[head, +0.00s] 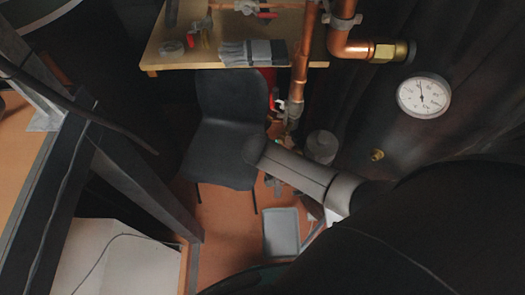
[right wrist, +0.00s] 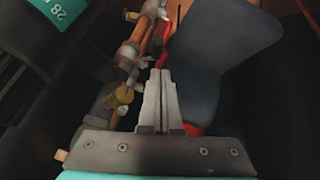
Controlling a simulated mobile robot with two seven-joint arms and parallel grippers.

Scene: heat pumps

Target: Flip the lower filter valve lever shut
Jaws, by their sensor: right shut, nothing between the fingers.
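In the right wrist view, copper pipework with valve fittings (right wrist: 127,55) runs down left of my fingers. A red lever (right wrist: 166,36) shows on it just beyond the fingertips; I cannot tell for sure whether it is the lower filter valve's. My right gripper (right wrist: 160,75) is shut and empty, with its tips close to the pipework; contact cannot be told. In the head view the pipe (head: 298,85) drops behind my right arm, which hides most of the gripper and the lower valves. My left gripper is not in view.
A dark chair (head: 225,125) stands left of the pipe. A wooden table (head: 205,50) holds gloves (head: 253,52) and fittings. A pressure gauge (head: 423,96) and a brass fitting (head: 377,154) are on the dark tank at right. A grey tray-like object (head: 281,232) lies on the floor.

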